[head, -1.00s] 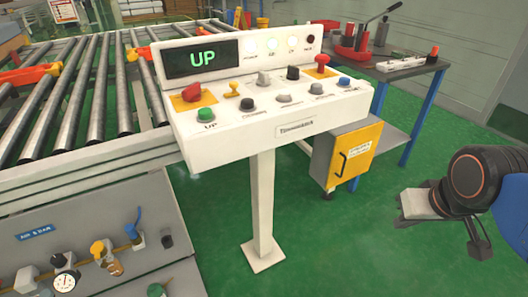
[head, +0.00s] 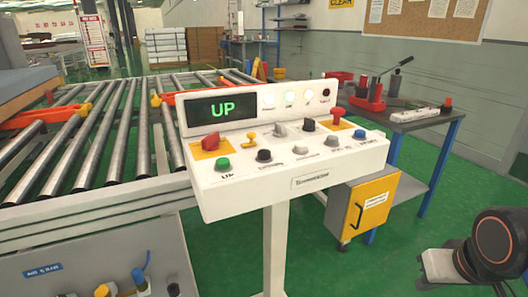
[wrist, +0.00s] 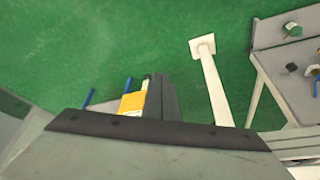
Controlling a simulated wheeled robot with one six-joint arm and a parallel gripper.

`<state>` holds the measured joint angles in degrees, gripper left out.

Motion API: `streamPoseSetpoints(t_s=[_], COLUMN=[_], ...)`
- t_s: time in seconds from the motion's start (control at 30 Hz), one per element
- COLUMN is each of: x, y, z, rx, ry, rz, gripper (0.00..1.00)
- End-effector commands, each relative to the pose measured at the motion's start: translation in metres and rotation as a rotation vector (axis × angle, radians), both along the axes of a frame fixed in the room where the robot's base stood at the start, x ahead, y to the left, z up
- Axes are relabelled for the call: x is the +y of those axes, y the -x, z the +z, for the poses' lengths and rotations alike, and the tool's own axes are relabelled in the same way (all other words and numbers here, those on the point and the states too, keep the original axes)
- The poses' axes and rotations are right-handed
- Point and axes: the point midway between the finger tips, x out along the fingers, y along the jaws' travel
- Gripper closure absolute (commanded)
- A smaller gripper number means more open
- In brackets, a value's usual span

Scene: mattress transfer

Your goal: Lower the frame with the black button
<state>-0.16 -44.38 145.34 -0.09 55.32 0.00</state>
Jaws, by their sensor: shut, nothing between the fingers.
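The white control panel (head: 300,182) stands on a post, with a display (head: 222,108) reading green "UP". A black knob-like button (head: 263,155) is in its front row, right of the green button (head: 222,164). Another black knob (head: 310,125) is in the back row. I cannot read the small labels by them. The roller frame (head: 95,212) is left of the panel. My gripper (wrist: 163,82) shows in the wrist view as dark fingers, shut and empty, above the floor. It touches no button. The head view shows only part of my arm at lower right.
A workbench (head: 415,122) with a red tool stands right of the panel, with a yellow cabinet (head: 368,207) below. A grey box with valves (head: 105,270) is at lower left. The panel's post (wrist: 213,85) shows in the wrist view. Green floor (head: 330,265) is free in front.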

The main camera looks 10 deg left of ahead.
Motion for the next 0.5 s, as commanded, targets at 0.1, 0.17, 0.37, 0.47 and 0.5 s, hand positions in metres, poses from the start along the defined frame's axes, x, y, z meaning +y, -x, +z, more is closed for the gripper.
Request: streamPoseSetpoints(t_s=[0.1, 0.17, 0.37, 0.47, 0.5], x=[0.000, 0.000, 0.007, 0.016, 0.021], y=[0.000, 0.000, -0.012, -0.026, -0.033], z=[0.000, 0.000, 0.019, 0.043, 0.054], rx=[0.000, 0.000, 0.011, 0.022, 0.028], ry=[0.000, 0.000, 0.018, 0.043, 0.053], rz=[0.000, 0.001, 0.072, 0.167, 0.214], gripper=[1.00, 1.00, 1.00, 1.00, 1.00])
